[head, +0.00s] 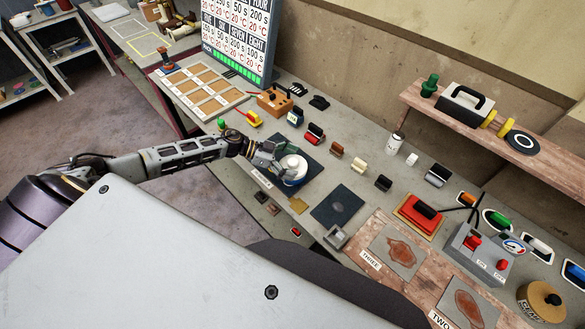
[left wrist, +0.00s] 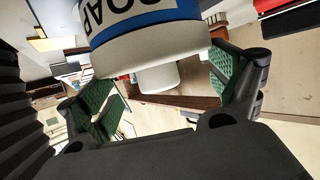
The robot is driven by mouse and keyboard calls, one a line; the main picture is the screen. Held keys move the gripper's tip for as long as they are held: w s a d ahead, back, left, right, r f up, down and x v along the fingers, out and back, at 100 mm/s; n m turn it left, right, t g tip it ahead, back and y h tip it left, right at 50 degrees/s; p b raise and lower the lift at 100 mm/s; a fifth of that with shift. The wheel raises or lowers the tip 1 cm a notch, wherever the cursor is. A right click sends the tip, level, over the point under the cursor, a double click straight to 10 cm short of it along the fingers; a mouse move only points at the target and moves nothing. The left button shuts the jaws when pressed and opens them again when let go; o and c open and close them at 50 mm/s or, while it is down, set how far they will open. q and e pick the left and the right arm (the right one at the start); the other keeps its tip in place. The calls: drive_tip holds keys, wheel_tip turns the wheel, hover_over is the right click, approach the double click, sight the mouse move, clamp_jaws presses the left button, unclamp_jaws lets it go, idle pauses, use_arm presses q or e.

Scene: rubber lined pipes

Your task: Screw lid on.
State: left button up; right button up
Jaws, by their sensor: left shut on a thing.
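The white soap jar (left wrist: 140,22) has a blue band and dark lettering. In the head view the jar (head: 295,181) stands on a dark mat (head: 309,145) on the bench. Its white lid (left wrist: 150,48) with a round knob (left wrist: 158,78) sits at the jar's top; I see no clear gap between them, but cannot tell how tight it is. My left gripper (head: 279,158) is at the lid, its green-padded fingers on either side of it in the left wrist view, shut on it. The fingers hide part of the lid's edge. My right gripper is out of view.
A second dark mat (head: 339,206) lies right of the jar. Several small coloured blocks stand behind it, along with a white bottle (head: 395,143). A red-topped box (head: 419,213) and a grey switch box (head: 478,252) are further right. A sorting tray (head: 205,92) is at left.

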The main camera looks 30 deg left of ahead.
use_arm(q)
drive_tip(key=shift+f+m+g+h+b, duration=0.1)
drive_tip(key=shift+m+g+h+b, duration=0.2)
drive_tip(key=shift+m+g+b, duration=0.6)
drive_tip(key=shift+m+g+b, duration=0.4)
drive_tip(key=shift+g+b, duration=0.1)
drive_tip(key=shift+b, duration=0.35)
drive_tip(key=shift+m+g+b, duration=0.9)
drive_tip(key=shift+g+b, duration=0.2)
drive_tip(key=shift+b, duration=0.3)
drive_tip(key=shift+m+g+b, duration=0.9)
drive_tip(key=shift+g+b, duration=0.2)
drive_tip(key=shift+b, duration=0.3)
drive_tip(key=shift+m+g+b, duration=0.5)
drive_tip(key=shift+b, duration=0.1)
